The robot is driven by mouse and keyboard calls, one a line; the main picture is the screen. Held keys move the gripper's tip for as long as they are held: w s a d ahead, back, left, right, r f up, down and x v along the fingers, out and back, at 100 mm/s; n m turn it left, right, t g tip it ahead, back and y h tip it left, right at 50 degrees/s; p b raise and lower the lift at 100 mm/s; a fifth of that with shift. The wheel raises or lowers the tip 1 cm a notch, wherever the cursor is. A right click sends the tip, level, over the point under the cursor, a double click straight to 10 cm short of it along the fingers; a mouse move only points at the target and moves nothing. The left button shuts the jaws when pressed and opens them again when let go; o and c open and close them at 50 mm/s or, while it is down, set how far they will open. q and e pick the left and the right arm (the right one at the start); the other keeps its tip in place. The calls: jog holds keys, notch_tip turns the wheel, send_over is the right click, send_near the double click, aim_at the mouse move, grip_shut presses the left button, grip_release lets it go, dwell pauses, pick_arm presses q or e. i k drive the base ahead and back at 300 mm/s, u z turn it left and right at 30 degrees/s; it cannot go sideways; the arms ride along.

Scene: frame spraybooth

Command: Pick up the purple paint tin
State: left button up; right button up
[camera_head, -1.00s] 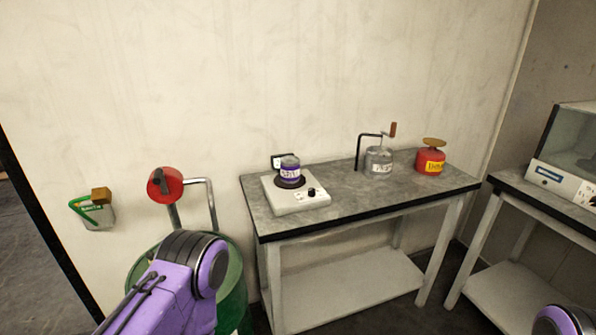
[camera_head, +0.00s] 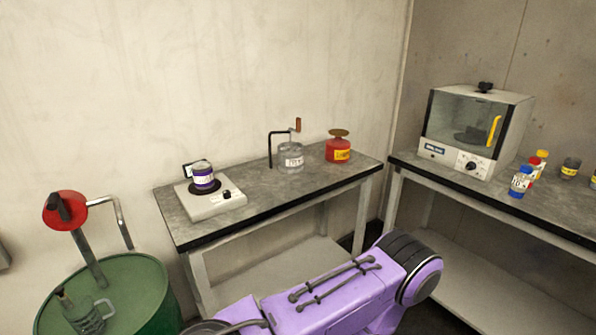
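The purple paint tin (camera_head: 203,175), a small metal can with a purple band and white label, stands upright on the dark round plate of a white hot-plate-like device (camera_head: 217,206). The device sits at the left end of a grey-topped bench (camera_head: 258,194). Neither gripper shows in the head view. A purple arm link of mine crosses the bottom of the picture, in front of the bench and well apart from the tin.
A green drum (camera_head: 142,283) with a red-topped pump (camera_head: 66,209) is left. A glass-fronted oven (camera_head: 474,131) and several small bottles occupy the right bench (camera_head: 440,178).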

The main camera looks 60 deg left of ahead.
aim_at(202, 170)
jog(key=z, duration=0.5)
jog(key=k, duration=1.55)
jog(key=u, duration=1.9)
jog(key=i, duration=0.15)
jog(key=z, duration=0.05)
